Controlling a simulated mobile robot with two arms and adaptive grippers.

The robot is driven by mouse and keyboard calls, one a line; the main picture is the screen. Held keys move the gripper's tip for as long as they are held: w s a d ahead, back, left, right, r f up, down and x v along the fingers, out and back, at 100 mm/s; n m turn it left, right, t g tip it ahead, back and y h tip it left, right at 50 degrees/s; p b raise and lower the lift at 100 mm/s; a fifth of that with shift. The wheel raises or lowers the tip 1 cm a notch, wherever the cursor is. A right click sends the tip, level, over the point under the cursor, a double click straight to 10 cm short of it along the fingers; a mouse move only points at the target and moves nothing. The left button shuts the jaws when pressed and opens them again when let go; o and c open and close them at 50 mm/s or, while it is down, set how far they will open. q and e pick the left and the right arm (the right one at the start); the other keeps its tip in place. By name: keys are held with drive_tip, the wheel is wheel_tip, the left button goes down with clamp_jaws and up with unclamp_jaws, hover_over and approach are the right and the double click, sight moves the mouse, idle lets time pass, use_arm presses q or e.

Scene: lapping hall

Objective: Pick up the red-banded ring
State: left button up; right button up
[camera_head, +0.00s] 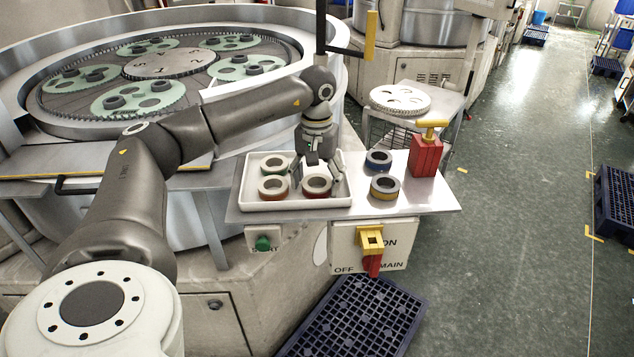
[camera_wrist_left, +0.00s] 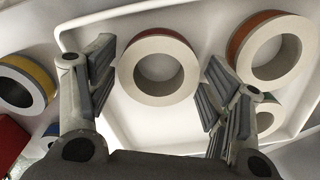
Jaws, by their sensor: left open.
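The red-banded ring (camera_head: 317,185) lies in the front right of the white tray (camera_head: 244,180), its pale top facing up. In the left wrist view the red-banded ring (camera_wrist_left: 127,66) shows between the two fingers, its dark red band at the rim. My left gripper (camera_head: 324,164) is open and points down over the right part of the tray, close to this ring. In the wrist view the left gripper (camera_wrist_left: 160,72) has its fingers apart on either side of the ring, with nothing held. I cannot tell its exact height. My right gripper is not in view.
An orange-banded ring (camera_head: 273,188) and a green-banded ring (camera_head: 275,165) share the tray. A blue-banded ring (camera_head: 379,160), a yellow-banded ring (camera_head: 385,187) and a red block with a yellow handle (camera_head: 425,157) stand right of it. The shelf's right front corner is bare.

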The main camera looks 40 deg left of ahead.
use_arm(q)
drive_tip(key=shift+f, duration=0.1)
drive_tip(key=shift+c, duration=0.5)
drive_tip(key=c, duration=0.8)
drive_tip(key=shift+c, duration=0.2)
